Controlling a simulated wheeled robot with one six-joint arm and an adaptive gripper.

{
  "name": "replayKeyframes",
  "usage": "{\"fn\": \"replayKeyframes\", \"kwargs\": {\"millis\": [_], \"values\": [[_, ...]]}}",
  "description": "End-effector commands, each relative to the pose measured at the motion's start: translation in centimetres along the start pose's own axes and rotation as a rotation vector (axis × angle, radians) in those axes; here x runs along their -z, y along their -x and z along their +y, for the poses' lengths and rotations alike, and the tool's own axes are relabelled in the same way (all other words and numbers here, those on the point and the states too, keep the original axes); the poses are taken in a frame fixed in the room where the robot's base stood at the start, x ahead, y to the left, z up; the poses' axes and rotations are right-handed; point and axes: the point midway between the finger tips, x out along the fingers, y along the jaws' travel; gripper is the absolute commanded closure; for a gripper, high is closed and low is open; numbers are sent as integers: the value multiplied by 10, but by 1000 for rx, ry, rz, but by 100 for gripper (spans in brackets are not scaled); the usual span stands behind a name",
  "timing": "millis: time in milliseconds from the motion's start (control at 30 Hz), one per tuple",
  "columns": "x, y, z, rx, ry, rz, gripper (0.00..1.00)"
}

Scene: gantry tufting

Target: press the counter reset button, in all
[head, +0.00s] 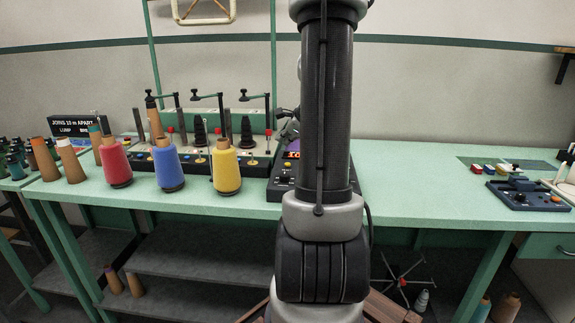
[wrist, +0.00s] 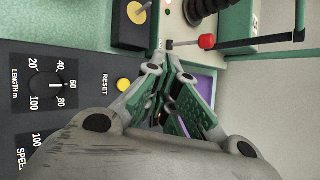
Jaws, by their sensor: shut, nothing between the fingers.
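The counter reset button is a round yellow button (wrist: 124,85) beside the white word RESET in the wrist view. It sits on a dark counter panel (wrist: 85,65), just left of my gripper. My gripper (wrist: 168,62) is shut and empty. Its fingertips are to the right of the button in the picture and apart from it; the height between them is hard to tell. In the head view, the counter (head: 281,190) is a dark box with a red-lit display, partly hidden behind my arm. My gripper is mostly hidden there too.
A LENGTH dial (wrist: 57,85) is on the same panel. A red-tipped lever (wrist: 207,41) stands close to my fingertips. Red (head: 116,165), blue (head: 168,167) and yellow (head: 226,170) yarn cones stand left of the counter. The bench (head: 420,190) right of my arm has free room.

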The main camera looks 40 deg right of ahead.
Motion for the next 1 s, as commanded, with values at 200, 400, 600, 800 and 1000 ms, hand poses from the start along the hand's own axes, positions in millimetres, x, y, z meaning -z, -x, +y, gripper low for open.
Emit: {"fn": "replayKeyframes", "kwargs": {"millis": [200, 400, 600, 800, 1000], "values": [[17, -21, 16, -2, -3, 2, 100], [24, -33, 24, -1, -2, 1, 100], [27, -36, 26, 0, -1, 1, 100], [27, -36, 26, 0, 0, 1, 100], [27, -36, 26, 0, 0, 1, 100]]}}
